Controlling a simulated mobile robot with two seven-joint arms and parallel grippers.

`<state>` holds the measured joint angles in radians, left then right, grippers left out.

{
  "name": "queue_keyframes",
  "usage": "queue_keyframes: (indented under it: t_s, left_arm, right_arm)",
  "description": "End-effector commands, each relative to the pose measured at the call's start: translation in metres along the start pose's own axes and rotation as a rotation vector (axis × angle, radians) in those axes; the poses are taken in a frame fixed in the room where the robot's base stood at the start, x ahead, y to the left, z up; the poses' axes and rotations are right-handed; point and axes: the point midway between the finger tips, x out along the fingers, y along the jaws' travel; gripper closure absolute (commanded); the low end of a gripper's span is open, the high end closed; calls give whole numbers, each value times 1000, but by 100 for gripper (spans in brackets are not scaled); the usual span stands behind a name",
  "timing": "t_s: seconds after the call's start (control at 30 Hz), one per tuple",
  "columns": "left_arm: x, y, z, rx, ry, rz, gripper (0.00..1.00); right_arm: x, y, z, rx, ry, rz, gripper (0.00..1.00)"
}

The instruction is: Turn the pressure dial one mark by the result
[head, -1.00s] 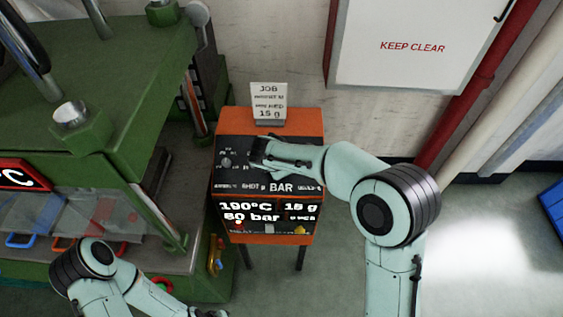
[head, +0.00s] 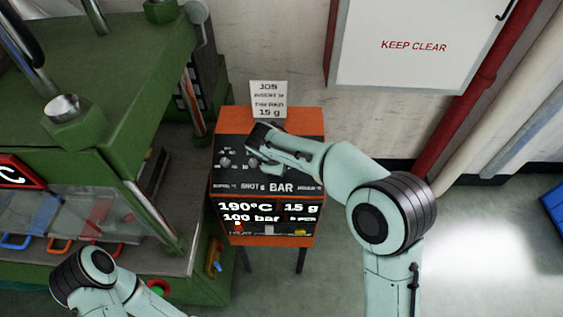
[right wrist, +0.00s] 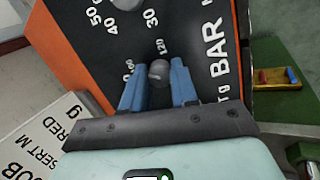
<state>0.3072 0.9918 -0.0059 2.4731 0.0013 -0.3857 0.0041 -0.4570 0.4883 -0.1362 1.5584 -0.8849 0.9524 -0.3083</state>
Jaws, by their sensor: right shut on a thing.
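The orange control box (head: 268,122) stands in the middle of the head view, with knobs on its black top panel and a lit display (head: 266,214) reading 190°C, 15 g and 100 bar. My right gripper (head: 262,150) is over the panel and hides the pressure dial in the head view. In the right wrist view the grey dial (right wrist: 158,70) sits between the blue fingers, above the word BAR, with marks including 120 around it. The right gripper is shut on this dial. My left arm shows at the lower left, but its gripper is out of view.
A job card (head: 268,99) reading 15 g stands on top of the box. The green press (head: 120,90) is close on the left, with coloured handles below. Another knob (head: 225,162) is left of my gripper.

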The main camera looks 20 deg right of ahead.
Motion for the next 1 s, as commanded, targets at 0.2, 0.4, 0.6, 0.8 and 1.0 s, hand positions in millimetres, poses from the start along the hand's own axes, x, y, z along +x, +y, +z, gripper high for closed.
queue_keyframes:
  t_s: [0.2,0.4,0.6,0.8,1.0]
  left_arm:
    - [1,0,0,0,0,0,57]
    - [1,0,0,0,0,0,57]
    - [1,0,0,0,0,0,57]
    - [1,0,0,0,0,0,57]
    - [1,0,0,0,0,0,57]
  right_arm:
    - [-1,1,-1,37,2,-4,100]
    - [-1,1,-1,42,2,-5,100]
    - [-1,1,-1,41,2,-4,69]
    - [0,1,0,40,1,-5,47]
    - [-2,0,0,40,1,-6,47]
